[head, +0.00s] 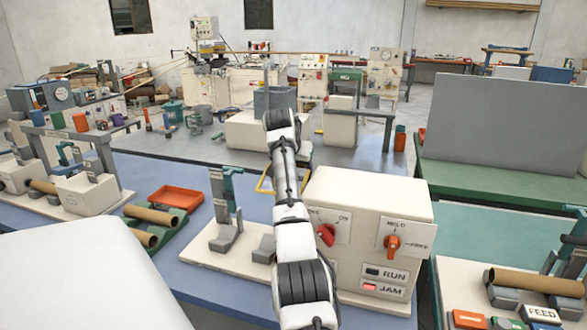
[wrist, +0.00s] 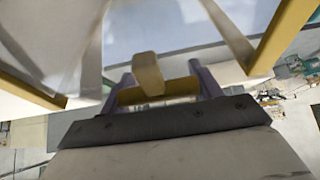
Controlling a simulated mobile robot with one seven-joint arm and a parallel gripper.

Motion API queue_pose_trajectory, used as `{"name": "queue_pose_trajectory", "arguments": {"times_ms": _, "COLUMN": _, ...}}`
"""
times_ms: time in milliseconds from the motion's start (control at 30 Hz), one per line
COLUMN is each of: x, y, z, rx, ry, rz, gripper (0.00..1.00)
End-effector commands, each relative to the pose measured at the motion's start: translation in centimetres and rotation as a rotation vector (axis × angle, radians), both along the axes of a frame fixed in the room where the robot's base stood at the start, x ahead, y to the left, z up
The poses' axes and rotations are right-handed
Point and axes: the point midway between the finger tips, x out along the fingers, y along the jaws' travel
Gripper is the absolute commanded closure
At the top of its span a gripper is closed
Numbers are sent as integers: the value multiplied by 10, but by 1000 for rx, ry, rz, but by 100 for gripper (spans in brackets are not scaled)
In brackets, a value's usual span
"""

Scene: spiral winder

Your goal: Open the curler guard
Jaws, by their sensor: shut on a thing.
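The curler guard appears in the wrist view as a yellow frame (wrist: 285,30) with clear panels, tilted across the picture. My gripper (wrist: 160,90) is shut on a yellow bar of the guard in front of the dark palm edge. In the head view, part of a yellow frame (head: 264,186) shows left of my arm, beside the white control box (head: 372,205). My arm hides my gripper and much of the guard there. How far the guard is raised cannot be told.
The control box has two red-orange knobs, a RUN lamp and a lit red JAM lamp (head: 384,288). An orange tray (head: 176,198) and tan tubes (head: 150,214) lie on the blue bench at left. A grey panel (head: 505,122) stands at right.

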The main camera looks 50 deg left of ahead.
Motion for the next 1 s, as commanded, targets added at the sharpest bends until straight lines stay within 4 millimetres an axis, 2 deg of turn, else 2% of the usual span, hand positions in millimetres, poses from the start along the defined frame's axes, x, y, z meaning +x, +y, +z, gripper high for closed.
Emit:
{"name": "queue_pose_trajectory", "arguments": {"times_ms": 300, "x": 1, "y": 0, "z": -2, "rx": -2, "ry": 0, "rz": -1, "gripper": 77}}
{"name": "queue_pose_trajectory", "arguments": {"times_ms": 333, "x": 1, "y": 0, "z": -3, "rx": -2, "ry": 0, "rz": -1, "gripper": 35}}
{"name": "queue_pose_trajectory", "arguments": {"times_ms": 400, "x": 1, "y": 0, "z": -3, "rx": -2, "ry": 0, "rz": -1, "gripper": 27}}
{"name": "queue_pose_trajectory", "arguments": {"times_ms": 767, "x": -2, "y": -1, "z": 3, "rx": 1, "ry": -2, "rz": 0, "gripper": 27}}
{"name": "queue_pose_trajectory", "arguments": {"times_ms": 867, "x": -9, "y": -5, "z": 13, "rx": 3, "ry": -3, "rz": 1, "gripper": 27}}
{"name": "queue_pose_trajectory", "arguments": {"times_ms": 1000, "x": -25, "y": -15, "z": 36, "rx": 4, "ry": -4, "rz": 0, "gripper": 27}}
